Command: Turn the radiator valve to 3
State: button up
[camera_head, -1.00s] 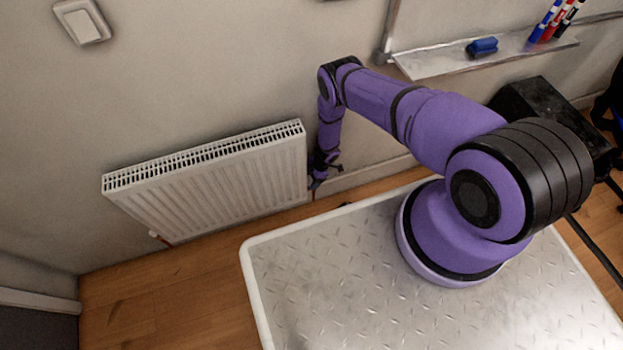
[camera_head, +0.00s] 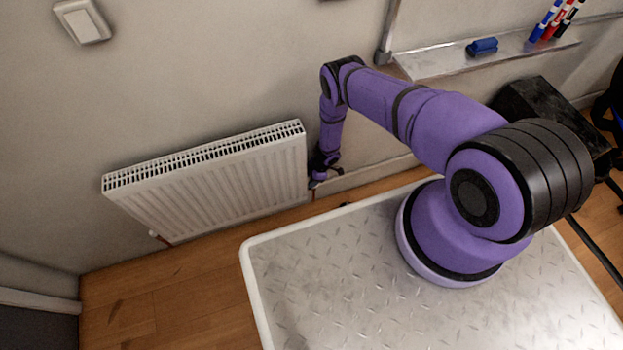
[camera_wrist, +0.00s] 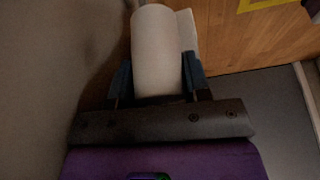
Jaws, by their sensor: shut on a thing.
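The white radiator (camera_head: 215,185) hangs low on the wall, left of my arm in the head view. The radiator valve's white rounded head (camera_wrist: 157,45) fills the top middle of the wrist view. My gripper (camera_wrist: 157,74) has one dark finger on each side of this head and is shut on it. In the head view my gripper (camera_head: 322,180) is small and dark at the radiator's right end, and the valve cannot be made out there. No numbers or mark on the valve head can be read.
The wall runs close along the left of the wrist view. A whiteboard tray (camera_head: 420,66) with a blue eraser (camera_head: 482,47) and markers is above right. A light switch (camera_head: 83,22) is at upper left. Wooden floor (camera_head: 190,295) lies clear before the radiator.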

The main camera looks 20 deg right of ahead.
jog(key=o, duration=0.9)
jog(key=shift+r, duration=0.1)
jog(key=v, duration=1)
jog(key=shift+d+r, duration=0.1)
jog(key=shift+r, duration=0.2)
